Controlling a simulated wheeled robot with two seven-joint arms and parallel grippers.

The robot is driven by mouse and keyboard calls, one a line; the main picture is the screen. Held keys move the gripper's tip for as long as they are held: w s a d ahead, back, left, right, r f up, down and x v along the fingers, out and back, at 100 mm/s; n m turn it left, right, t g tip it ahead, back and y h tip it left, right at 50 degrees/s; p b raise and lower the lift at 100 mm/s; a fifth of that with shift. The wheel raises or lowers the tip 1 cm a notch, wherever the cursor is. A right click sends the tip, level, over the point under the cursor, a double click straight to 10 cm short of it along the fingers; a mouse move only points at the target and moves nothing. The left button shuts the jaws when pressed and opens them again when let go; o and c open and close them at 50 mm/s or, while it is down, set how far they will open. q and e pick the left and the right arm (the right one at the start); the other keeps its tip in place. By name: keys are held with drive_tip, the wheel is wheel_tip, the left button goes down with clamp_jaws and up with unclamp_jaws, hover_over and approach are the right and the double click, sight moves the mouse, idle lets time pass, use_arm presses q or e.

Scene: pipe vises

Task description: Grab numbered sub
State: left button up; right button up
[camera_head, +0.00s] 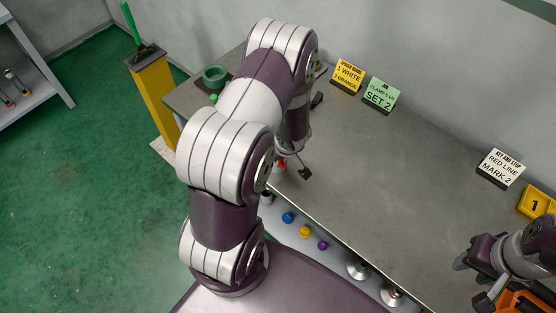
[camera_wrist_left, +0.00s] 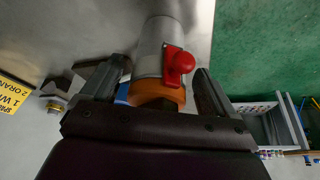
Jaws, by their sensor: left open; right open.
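My left gripper (camera_wrist_left: 160,72) is open in the left wrist view, one finger on each side of a grey cylinder with an orange band (camera_wrist_left: 158,94). A red knob (camera_wrist_left: 179,64) sits on the cylinder's side. I see no number on it. In the head view, my left arm hides most of that spot, and only part of the left gripper (camera_head: 297,166) shows near the bench's front edge, with a bit of red beside it. My right gripper (camera_head: 478,268) is open at the lower right, over the bench.
The grey bench (camera_head: 400,170) is clear in the middle. Along its back stand a yellow card (camera_head: 347,75), a green card (camera_head: 381,95) and a white card (camera_head: 500,168). A yellow "1" block (camera_head: 535,203) stands at right. Coloured knobs (camera_head: 305,231) line the bench front.

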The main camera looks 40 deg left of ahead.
use_arm(q)
drive_tip(key=shift+w+a+f, duration=0.15)
drive_tip(key=shift+a+f, duration=0.05)
drive_tip(key=shift+f, duration=0.15)
drive_tip(key=shift+d, duration=0.15)
drive_tip(key=shift+d+r, duration=0.1)
drive_tip(key=c, duration=1.5)
